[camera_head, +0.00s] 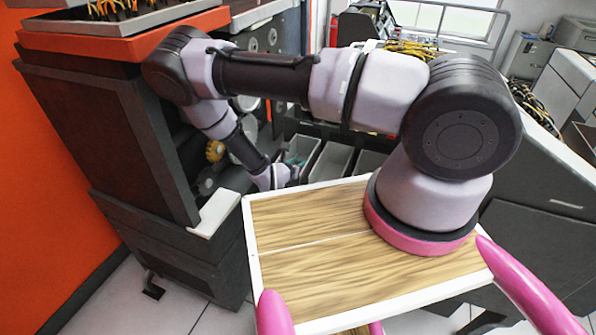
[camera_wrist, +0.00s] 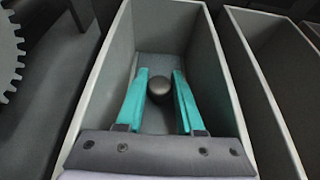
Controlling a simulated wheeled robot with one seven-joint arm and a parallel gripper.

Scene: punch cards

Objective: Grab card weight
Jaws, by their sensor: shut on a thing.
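The card weight (camera_wrist: 159,87) shows in the wrist view as a dark, rounded knob inside a grey bin (camera_wrist: 85,92). My gripper (camera_wrist: 159,75) reaches down into this bin, with one teal finger on each side of the weight, and is shut on it. The lower part of the weight is hard to make out. In the head view my gripper (camera_head: 292,161) is small and far off, low at the row of bins (camera_head: 333,158), and the weight cannot be made out there.
More grey bins (camera_wrist: 262,75) stand to the right, their walls close to my gripper. A toothed gear (camera_wrist: 10,50) is at the left. In the head view a dark machine with an orange top (camera_head: 120,38) stands left, and a grey console (camera_head: 545,175) stands right.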

